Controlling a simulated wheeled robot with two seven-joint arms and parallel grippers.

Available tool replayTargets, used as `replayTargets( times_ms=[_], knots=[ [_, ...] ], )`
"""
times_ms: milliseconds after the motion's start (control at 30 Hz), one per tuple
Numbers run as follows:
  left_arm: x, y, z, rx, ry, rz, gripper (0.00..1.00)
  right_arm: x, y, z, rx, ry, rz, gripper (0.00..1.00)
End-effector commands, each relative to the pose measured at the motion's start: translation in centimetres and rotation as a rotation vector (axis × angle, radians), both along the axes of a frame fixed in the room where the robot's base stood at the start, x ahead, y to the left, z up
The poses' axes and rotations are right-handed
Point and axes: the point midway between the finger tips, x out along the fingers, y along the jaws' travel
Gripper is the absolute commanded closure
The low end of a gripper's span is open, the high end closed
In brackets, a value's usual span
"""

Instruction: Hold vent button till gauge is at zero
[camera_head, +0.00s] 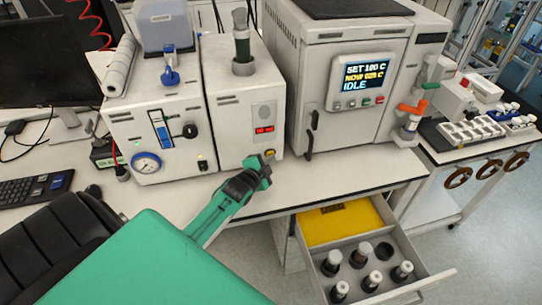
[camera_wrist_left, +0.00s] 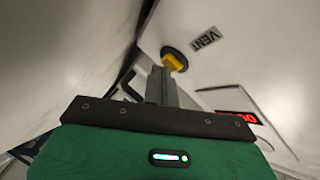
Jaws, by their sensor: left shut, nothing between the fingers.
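The yellow vent button (camera_head: 269,153) is low on the front of the middle white instrument (camera_head: 222,125). In the left wrist view the yellow button (camera_wrist_left: 174,61) sits in a dark ring beside a VENT label (camera_wrist_left: 207,39). My left gripper (camera_head: 264,167) is shut and empty, with its tips right at the button; I cannot tell whether they touch or press it. The gripper's fingers (camera_wrist_left: 162,82) cover part of the ring's near side. A round dial gauge (camera_head: 147,163) is on the left instrument; its needle is too small to read. My right gripper is not in view.
A red digital display (camera_head: 264,129) sits above the button. A reactor cabinet (camera_head: 333,85) showing IDLE stands to the right. An open drawer (camera_head: 420,272) with several dark vials juts out below the bench, right of my left arm. A keyboard (camera_head: 35,188) lies at the left.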

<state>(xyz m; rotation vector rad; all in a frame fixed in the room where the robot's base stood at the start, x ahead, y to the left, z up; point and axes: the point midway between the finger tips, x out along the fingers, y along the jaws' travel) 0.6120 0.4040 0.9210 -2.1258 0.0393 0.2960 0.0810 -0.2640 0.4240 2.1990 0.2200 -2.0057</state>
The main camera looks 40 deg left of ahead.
Motion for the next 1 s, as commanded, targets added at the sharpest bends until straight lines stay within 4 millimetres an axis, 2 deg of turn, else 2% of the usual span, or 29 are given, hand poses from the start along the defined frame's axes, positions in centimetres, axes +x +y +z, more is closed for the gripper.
replayTargets(
  times_ms=[833, 1000],
  knots=[
    [-1.2, -1.3, 0.0, 0.000, 0.000, 0.000, 1.00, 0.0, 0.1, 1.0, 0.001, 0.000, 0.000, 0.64],
    [-2.0, -2.3, 0.1, -0.001, 0.002, 0.000, 1.00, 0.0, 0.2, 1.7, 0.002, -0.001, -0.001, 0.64]
  ],
)
